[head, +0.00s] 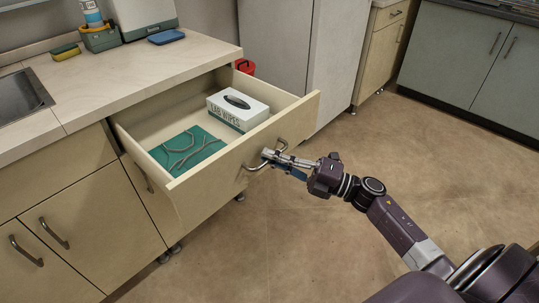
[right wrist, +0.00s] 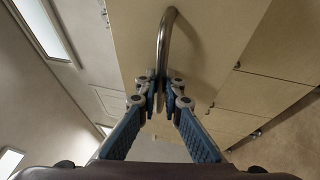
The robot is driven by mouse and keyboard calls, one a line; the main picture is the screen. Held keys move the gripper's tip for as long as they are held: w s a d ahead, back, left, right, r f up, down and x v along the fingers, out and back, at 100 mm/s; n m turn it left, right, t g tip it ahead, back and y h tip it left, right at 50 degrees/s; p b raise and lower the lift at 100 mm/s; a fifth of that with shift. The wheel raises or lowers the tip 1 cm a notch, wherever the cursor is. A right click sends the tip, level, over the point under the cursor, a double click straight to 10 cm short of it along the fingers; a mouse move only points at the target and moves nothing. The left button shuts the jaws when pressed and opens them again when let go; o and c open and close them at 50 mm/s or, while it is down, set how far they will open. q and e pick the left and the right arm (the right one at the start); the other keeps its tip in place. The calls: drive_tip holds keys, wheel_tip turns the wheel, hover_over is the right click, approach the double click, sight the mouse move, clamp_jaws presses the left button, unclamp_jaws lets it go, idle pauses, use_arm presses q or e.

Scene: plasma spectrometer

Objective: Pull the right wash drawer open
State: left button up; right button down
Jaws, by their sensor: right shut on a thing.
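The right wash drawer (head: 212,180) stands pulled well out from under the counter in the head view. Inside lie a white box of lab wipes (head: 238,110) and a green mat with several grey curved pieces (head: 187,150). My right gripper (head: 277,156) is shut on the drawer's curved metal handle (head: 256,165) at the front panel. In the right wrist view, the handle (right wrist: 165,40) runs down between the blue fingers of the gripper (right wrist: 160,98). My left gripper is not in view.
A sink (head: 20,97), a sponge (head: 65,52), a caddy (head: 100,36) and a blue item (head: 166,37) are on the counter. A red container (head: 244,66) stands behind the drawer. The floor (head: 300,230) in front is clear.

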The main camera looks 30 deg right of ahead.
drive_tip(key=c, duration=2.3)
unclamp_jaws()
drive_tip(key=v, duration=1.2)
drive_tip(key=shift+f, duration=0.1)
drive_tip(key=shift+w, duration=0.1)
